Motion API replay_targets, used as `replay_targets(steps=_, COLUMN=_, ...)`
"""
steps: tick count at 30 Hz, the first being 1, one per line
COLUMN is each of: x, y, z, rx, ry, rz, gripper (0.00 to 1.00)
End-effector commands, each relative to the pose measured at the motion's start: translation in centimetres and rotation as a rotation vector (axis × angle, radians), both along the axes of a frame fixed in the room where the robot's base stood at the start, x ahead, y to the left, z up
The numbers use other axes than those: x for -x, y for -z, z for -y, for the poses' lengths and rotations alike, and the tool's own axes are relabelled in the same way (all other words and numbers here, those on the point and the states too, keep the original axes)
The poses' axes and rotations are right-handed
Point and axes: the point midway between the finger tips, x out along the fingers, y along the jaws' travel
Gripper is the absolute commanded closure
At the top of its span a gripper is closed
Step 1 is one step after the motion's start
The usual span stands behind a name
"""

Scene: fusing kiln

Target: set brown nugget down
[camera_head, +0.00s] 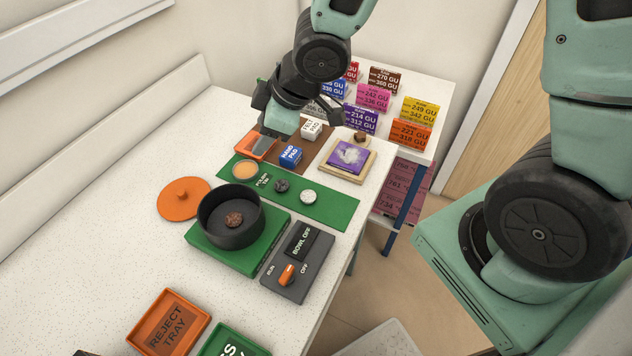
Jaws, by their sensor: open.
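A dark brown, rough lump (234,220) lies inside the round black bowl (212,236), apart from my gripper. A smaller brown lump (361,136) sits at the back edge of a pale wooden frame (335,168) around a purple pad (348,156). I cannot tell which one is the brown nugget. My gripper (324,110) is open, over the back of the bench, behind the white and blue pad blocks. I see nothing held in it; my arm hides part of that area.
The black bowl stands on a green base (250,259) beside a grey switch box (298,266). An orange lid (184,197) lies left. A green mat (334,210) holds small discs. An orange reject tray (203,318) is in front. Price cards (411,132) stand behind. The bench's left is clear.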

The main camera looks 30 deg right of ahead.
Motion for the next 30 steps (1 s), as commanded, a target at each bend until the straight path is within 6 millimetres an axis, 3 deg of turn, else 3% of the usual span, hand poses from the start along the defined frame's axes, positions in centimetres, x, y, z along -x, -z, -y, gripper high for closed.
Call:
replay_targets(steps=3, x=5.2, y=-3.0, z=-0.3, rx=0.105, ry=0.157, rz=-0.105, gripper=0.46)
replay_targets(steps=9, x=15.6, y=-5.8, z=-0.5, rx=0.195, ry=0.327, rz=-0.348, gripper=0.46)
replay_targets(steps=13, x=19.8, y=-6.7, z=-0.7, rx=0.217, ry=0.367, rz=-0.452, gripper=0.46)
replay_targets(steps=17, x=21.2, y=-7.0, z=-0.7, rx=0.224, ry=0.378, rz=-0.491, gripper=0.46)
replay_targets(steps=25, x=21.2, y=-7.0, z=-0.7, rx=0.224, ry=0.38, rz=-0.493, gripper=0.46)
replay_targets(steps=30, x=21.2, y=-4.7, z=-0.7, rx=0.225, ry=0.38, rz=-0.492, gripper=0.46)
